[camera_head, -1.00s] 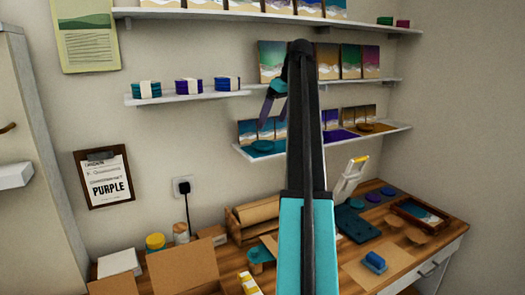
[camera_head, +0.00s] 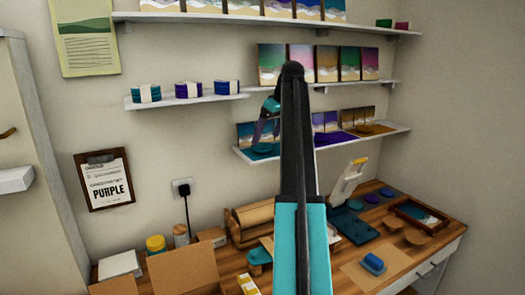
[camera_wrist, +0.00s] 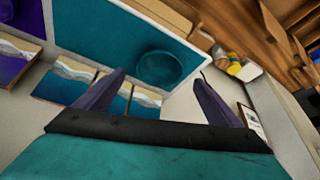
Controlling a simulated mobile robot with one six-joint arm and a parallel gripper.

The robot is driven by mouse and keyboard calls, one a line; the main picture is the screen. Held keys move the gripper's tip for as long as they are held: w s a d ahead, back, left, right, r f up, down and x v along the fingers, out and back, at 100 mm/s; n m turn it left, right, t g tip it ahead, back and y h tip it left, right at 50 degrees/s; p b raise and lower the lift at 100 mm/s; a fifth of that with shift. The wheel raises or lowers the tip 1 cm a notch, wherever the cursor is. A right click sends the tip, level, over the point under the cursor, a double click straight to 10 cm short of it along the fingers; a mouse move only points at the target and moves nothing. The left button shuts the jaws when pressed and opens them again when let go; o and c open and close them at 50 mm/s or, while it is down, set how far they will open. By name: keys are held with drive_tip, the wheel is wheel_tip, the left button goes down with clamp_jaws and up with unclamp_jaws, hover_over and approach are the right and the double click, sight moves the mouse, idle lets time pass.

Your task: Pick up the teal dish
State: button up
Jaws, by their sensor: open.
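The teal dish (camera_wrist: 158,66) is a round, shallow dish lying on a teal mat (camera_wrist: 105,38) on the lowest wall shelf. In the head view the dish (camera_head: 262,149) shows at the shelf's left part, close below my gripper (camera_head: 260,132). My gripper (camera_wrist: 160,80) is open, with its two dark purple fingers apart. In the wrist view the dish appears between and beyond the fingertips, and nothing is held. The gap between fingertips and dish is hard to judge.
Small wave pictures (camera_wrist: 65,80) stand behind the mat against the wall. Purple (camera_head: 338,137) and ochre (camera_head: 372,128) mats lie farther right on the same shelf. A shelf with banded stacks (camera_head: 189,91) is above left. A cluttered workbench (camera_head: 330,268) is below.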

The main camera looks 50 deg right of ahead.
sight(262, 146)
drive_tip(key=shift+p+x, duration=0.65)
drive_tip(key=shift+x, duration=1.6)
drive_tip(key=c, duration=1.1)
drive_tip(key=shift+c, duration=0.3)
drive_tip(key=shift+d+r, duration=0.1)
drive_tip(key=shift+r, duration=0.05)
drive_tip(key=shift+r+b, duration=0.65)
drive_tip(key=shift+r, duration=0.9)
drive_tip(key=shift+s+r, duration=0.1)
drive_tip(key=shift+s, duration=0.2)
drive_tip(key=s+a+r+b, duration=0.1)
drive_tip(key=s+a+b, duration=0.2)
drive_tip(key=s, duration=1.2)
drive_tip(key=shift+r, duration=0.25)
